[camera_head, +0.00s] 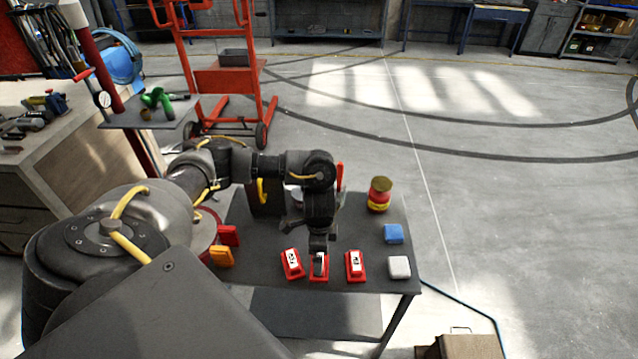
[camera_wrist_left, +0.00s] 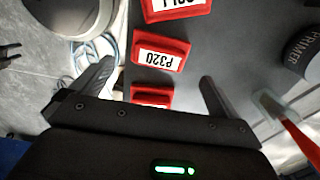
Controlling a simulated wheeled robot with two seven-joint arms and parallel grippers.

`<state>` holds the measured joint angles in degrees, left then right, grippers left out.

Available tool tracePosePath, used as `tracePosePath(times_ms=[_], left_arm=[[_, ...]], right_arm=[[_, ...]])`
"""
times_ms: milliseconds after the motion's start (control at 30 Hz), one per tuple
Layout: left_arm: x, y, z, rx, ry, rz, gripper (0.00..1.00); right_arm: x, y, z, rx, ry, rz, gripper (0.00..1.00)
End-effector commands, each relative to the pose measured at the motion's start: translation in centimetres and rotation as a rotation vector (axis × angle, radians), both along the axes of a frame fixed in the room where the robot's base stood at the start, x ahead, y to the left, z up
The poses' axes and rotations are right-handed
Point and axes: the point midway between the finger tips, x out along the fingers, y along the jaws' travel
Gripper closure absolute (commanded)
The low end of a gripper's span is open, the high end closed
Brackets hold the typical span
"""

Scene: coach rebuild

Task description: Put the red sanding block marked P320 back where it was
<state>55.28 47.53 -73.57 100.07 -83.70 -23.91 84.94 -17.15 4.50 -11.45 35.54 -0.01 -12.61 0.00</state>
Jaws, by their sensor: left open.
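The red sanding block marked P320 (camera_wrist_left: 160,52) lies on the dark table in the left wrist view, its white label upside down there. Another red labelled block (camera_wrist_left: 176,8) is partly cut off above it, and a third (camera_wrist_left: 151,96) shows below it, partly hidden by my gripper. In the head view, three red blocks stand in a row: left (camera_head: 291,264), middle (camera_head: 319,271), right (camera_head: 355,267). Their labels are too small to read there. My left gripper (camera_head: 319,252) is open, empty, pointing down over the middle block; touching or apart is unclear. My right gripper is out of view.
On the table (camera_head: 345,282) are a blue block (camera_head: 394,234), a white block (camera_head: 399,267), a red-and-yellow can (camera_head: 379,195), and orange (camera_head: 222,256) and red (camera_head: 229,236) pieces at left. A PRIMER can (camera_wrist_left: 303,52) and red-handled tool (camera_wrist_left: 290,130) show at the wrist view's right.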

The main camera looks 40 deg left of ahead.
Motion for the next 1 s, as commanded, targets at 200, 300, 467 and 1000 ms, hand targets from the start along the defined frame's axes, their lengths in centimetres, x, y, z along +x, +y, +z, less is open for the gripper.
tracePosePath(times_ms=[200,300,467,1000], left_arm=[[0.1,0.0,3.8,0.000,-0.004,-0.002,0.00],[0.1,0.0,4.6,0.001,-0.001,0.000,0.00],[0.0,0.0,5.0,0.001,0.001,-0.001,0.00],[0.0,-0.3,4.9,-0.004,-0.001,-0.005,0.00]], right_arm=[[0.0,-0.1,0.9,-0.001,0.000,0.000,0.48],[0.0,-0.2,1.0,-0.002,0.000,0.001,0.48],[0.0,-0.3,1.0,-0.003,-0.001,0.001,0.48],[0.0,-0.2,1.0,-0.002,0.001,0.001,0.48]])
